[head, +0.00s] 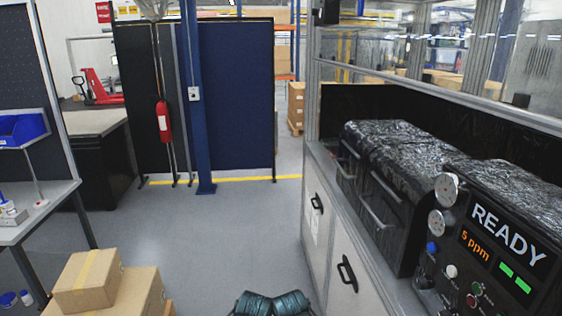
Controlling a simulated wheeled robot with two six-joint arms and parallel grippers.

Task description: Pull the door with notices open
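Two pale grey cabinet doors stand under the glazed machine at the right, seen at a steep angle. The farther door (311,229) seems to carry a white paper below its handle, too small to read; it looks like the door with notices. Its black handle (317,203) sticks out near the upper middle. The nearer door (338,250) has a larger black handle (347,274) and no notice that I can make out. Both doors look shut.
A machine with a READY panel (505,236) stands above the doors. Cardboard boxes (88,282) are stacked at the bottom left beside a workbench (40,215). The grey floor (215,235) before the doors is clear. Dark partitions (237,100) stand at the back.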

